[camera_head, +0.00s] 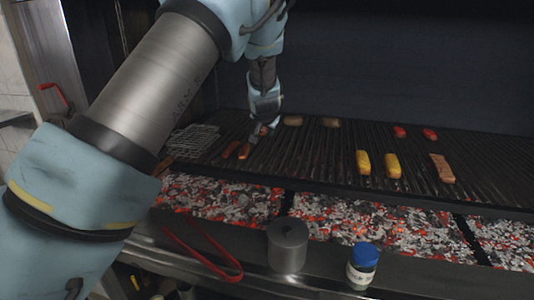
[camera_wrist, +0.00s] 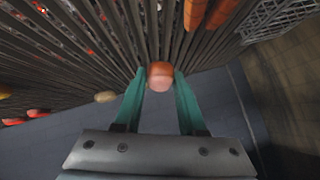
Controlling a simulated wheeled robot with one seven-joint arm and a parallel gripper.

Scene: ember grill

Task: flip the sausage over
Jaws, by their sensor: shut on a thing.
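An orange-pink sausage (camera_wrist: 160,75) is between the fingertips of my gripper (camera_wrist: 160,82) in the wrist view, seen end-on. My gripper is shut on it, with one teal finger on each side. In the head view my gripper (camera_head: 263,124) points down at the left part of the grill grate (camera_head: 315,150), and only a bit of the held sausage (camera_head: 263,131) shows beneath it. Whether the sausage touches the bars, I cannot tell. Two other reddish-brown sausages (camera_head: 231,149) (camera_head: 244,151) lie on the grate just left of my gripper.
Two yellow corn pieces (camera_head: 363,162) (camera_head: 392,166), a pinkish piece of food (camera_head: 442,168), two red items (camera_head: 399,132) (camera_head: 430,134) and two pale items (camera_head: 293,121) (camera_head: 331,122) lie on the grate.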

